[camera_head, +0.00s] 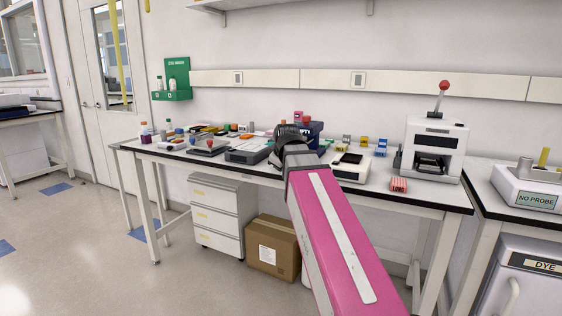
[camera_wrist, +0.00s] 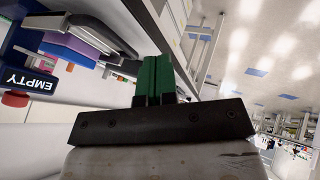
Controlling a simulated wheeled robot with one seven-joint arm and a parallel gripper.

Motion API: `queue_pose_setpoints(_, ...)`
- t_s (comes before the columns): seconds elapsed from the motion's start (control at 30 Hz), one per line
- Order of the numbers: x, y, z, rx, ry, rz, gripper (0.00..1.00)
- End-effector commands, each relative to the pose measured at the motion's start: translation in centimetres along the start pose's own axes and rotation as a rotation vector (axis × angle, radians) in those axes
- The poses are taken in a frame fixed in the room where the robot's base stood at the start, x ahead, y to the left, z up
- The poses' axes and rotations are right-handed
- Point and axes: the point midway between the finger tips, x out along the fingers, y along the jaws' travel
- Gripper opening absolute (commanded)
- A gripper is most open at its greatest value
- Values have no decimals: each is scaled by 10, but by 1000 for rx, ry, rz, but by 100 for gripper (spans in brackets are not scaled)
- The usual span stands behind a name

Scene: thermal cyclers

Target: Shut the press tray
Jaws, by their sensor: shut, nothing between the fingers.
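The press (camera_head: 436,143) is a white machine with a lever and red knob on top, at the right end of the bench in the head view. Its dark tray (camera_head: 432,165) shows low in the front opening; how far out it sits is hard to tell. My gripper shows in the wrist view as two green fingers (camera_wrist: 153,80), shut together with nothing between them. In the head view my pink arm reaches over the bench's front edge, left of the press, and its dark end (camera_head: 292,140) hides the fingers. The press is not clearly visible in the wrist view.
A red rack (camera_head: 399,185) sits just left of the press front. A white device with a dark top (camera_head: 350,167) stands between my arm and the press. Small yellow and blue items (camera_head: 381,147) stand behind. A dark box marked EMPTY (camera_wrist: 29,80) is near my gripper.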

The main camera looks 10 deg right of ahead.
Motion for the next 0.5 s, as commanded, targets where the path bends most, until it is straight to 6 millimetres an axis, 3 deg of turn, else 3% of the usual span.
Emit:
queue_pose_setpoints(0.2, 30, 6, -1, 1, -1, 1, 0)
queue_pose_setpoints(0.5, 42, 34, -1, 0, 0, 0, 0)
